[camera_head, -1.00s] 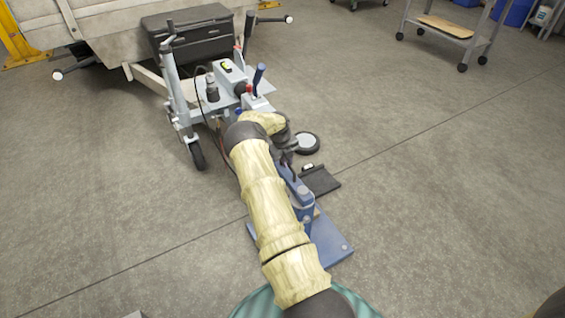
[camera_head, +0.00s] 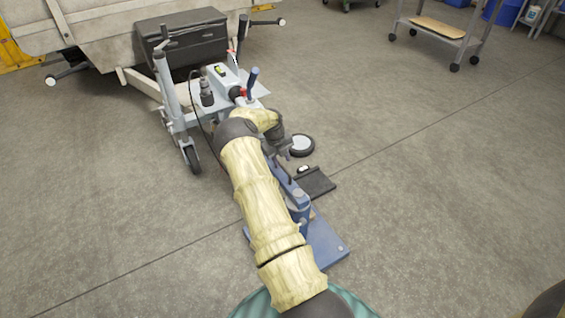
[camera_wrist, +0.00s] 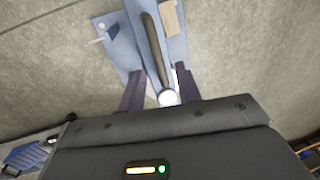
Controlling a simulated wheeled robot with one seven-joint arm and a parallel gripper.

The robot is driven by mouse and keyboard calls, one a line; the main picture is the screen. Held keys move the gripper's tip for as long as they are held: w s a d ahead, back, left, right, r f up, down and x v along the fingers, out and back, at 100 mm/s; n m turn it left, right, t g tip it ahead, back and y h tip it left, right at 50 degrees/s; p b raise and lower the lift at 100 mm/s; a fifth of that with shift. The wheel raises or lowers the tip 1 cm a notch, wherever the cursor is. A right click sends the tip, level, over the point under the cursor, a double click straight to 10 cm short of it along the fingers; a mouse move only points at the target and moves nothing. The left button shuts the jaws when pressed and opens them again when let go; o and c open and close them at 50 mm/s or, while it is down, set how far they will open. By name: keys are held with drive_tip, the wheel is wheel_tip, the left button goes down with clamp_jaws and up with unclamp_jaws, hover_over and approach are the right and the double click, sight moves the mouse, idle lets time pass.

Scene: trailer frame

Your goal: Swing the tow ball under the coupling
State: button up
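The blue stand has a flat base plate (camera_head: 330,244) on the floor and a swing arm (camera_head: 279,176) partly covered by my arm. In the wrist view, the pale tow ball (camera_wrist: 168,98) shows at the near end of a dark bar (camera_wrist: 154,45). My gripper (camera_wrist: 160,95) has its two dark fingers spread, one on each side of the ball and closer to it on the right; contact cannot be told. In the head view my gripper (camera_head: 283,147) hides the ball. The trailer's coupling end, with a blue handle (camera_head: 252,77), lies just beyond my gripper, its underside hidden.
A jockey wheel (camera_head: 192,159) stands left of the drawbar, below the trailer's dark box (camera_head: 185,40). A round disc (camera_head: 301,145) and a dark mat (camera_head: 315,183) lie right of my gripper. A wheeled cart (camera_head: 440,28) stands at back right. The right floor is mostly clear.

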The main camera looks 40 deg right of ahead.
wheel_tip(320, 180, up, 14)
drive_tip(key=a+p, duration=0.2)
drive_tip(key=p, duration=0.1)
drive_tip(key=shift+w+a, duration=0.15)
drive_tip(key=shift+a, duration=0.25)
